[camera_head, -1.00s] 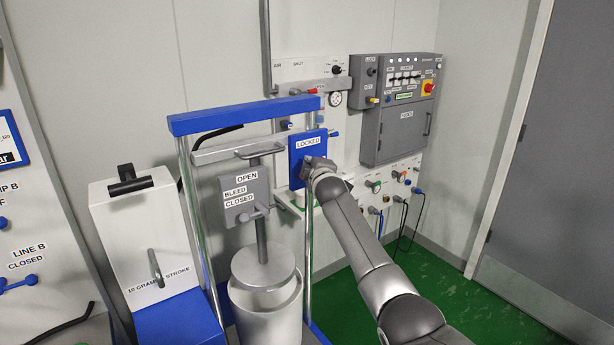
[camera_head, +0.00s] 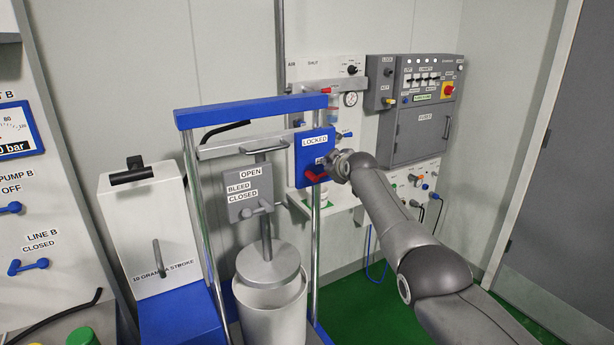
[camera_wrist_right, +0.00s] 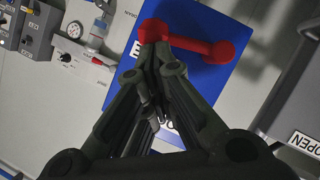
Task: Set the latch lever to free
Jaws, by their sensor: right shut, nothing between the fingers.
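The latch lever is red and sits on a blue plate (camera_head: 302,166) labelled LOCKED near its top. In the head view the red lever (camera_head: 316,176) shows low on the plate, partly beside my right gripper (camera_head: 334,161). A second label there is partly covered and unreadable. In the right wrist view the lever (camera_wrist_right: 195,44) lies across the blue plate (camera_wrist_right: 195,85), with a round knob at each end. My right gripper's fingers (camera_wrist_right: 160,62) are together and empty, with their tips close to the left knob; I cannot tell if they touch. My left gripper is not in view.
A blue-topped frame (camera_head: 250,110) stands left of the plate, with a grey OPEN/BLEED/CLOSED panel (camera_head: 246,200) and a drum (camera_head: 270,300). A grey control cabinet (camera_head: 420,130) and gauge (camera_head: 351,99) are on the wall to the right.

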